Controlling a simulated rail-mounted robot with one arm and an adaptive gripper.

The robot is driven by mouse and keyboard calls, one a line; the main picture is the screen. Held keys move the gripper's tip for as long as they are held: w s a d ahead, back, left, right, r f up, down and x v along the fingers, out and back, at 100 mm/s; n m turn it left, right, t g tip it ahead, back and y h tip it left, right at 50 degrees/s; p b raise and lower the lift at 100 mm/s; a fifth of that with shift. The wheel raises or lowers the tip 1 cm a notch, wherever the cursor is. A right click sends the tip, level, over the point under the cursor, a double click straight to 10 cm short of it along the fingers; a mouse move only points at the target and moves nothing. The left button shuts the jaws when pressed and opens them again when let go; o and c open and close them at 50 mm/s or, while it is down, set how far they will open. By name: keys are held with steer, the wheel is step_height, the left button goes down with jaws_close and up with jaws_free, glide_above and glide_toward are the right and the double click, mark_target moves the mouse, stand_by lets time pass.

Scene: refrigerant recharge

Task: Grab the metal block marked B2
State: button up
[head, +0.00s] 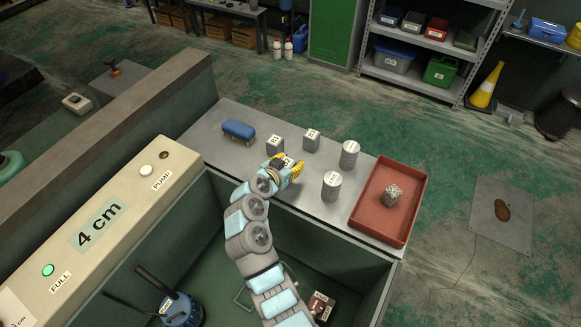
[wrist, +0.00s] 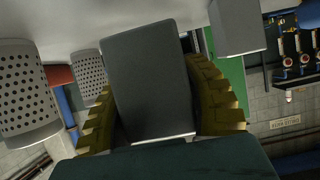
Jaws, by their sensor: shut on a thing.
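My gripper (head: 289,166) is over the metal bench, with its yellow fingers shut on a grey metal block. In the wrist view the block (wrist: 148,80) stands between the ridged yellow fingers, its plain dark face towards the camera. In the head view only its pale top shows between the fingers, and its marking is too small and covered to read surely. I cannot tell whether it touches the bench. Two other marked blocks stand close behind: one that reads B1 (head: 275,145) and another (head: 311,140) whose label is hard to read.
Two marked cylinders (head: 349,155) (head: 331,187) stand to the right of my gripper. A red tray (head: 366,217) at the bench's right end holds a speckled metal piece (head: 392,195). An open tank lies in front of the bench.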

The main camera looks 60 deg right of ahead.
steer(key=s+a+r+p, duration=0.2)
steer(key=s+a+r, duration=0.5)
steer(key=s+r, duration=0.2)
steer(key=s, duration=0.2)
steer(key=shift+s+a+r, duration=0.2)
steer(key=shift+s+r, duration=0.15)
steer(key=shift+s, duration=0.05)
